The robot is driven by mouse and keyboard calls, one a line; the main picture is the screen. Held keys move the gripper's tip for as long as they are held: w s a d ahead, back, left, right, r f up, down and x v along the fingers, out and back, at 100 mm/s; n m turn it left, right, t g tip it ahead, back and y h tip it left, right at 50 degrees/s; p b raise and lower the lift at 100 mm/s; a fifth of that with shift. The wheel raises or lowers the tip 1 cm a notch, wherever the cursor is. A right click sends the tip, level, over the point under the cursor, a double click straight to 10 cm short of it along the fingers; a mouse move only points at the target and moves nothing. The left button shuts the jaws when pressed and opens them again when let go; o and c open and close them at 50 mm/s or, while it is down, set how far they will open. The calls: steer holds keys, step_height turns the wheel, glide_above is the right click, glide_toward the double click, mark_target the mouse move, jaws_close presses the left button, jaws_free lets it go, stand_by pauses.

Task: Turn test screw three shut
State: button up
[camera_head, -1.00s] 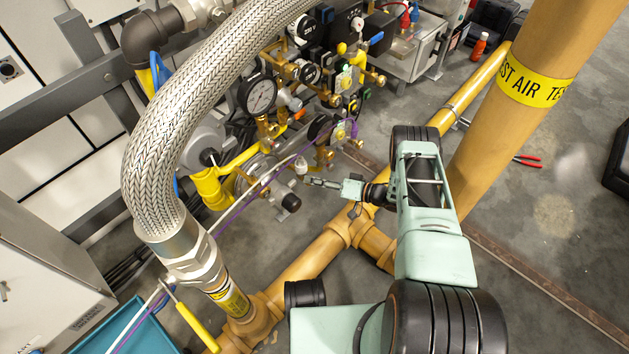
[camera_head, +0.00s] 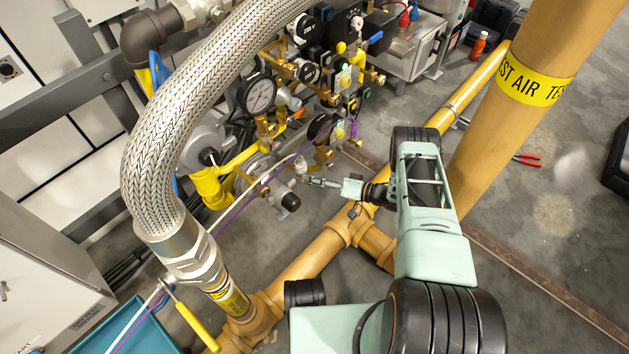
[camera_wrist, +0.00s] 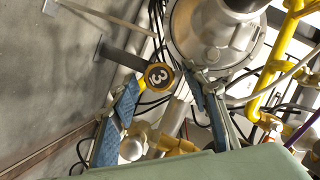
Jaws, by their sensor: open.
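I cannot tell which part is the screw itself. My gripper (camera_wrist: 163,90) is open, with one blue-padded finger on each side of these parts. I see no clear contact. In the head view my gripper (camera_head: 306,181) is small, at the lower right of the brass valve train, and the screw cannot be made out.
A grey round housing (camera_wrist: 218,32) lies close beyond the right finger. Yellow pipe (camera_wrist: 285,60) and thin hoses run at the right. In the head view a braided hose (camera_head: 165,110) crosses the left, and a tan pipe (camera_head: 310,262) runs below my arm. Bare floor (camera_head: 540,215) lies right.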

step_height(320, 180, up, 10)
stand_by(0.6)
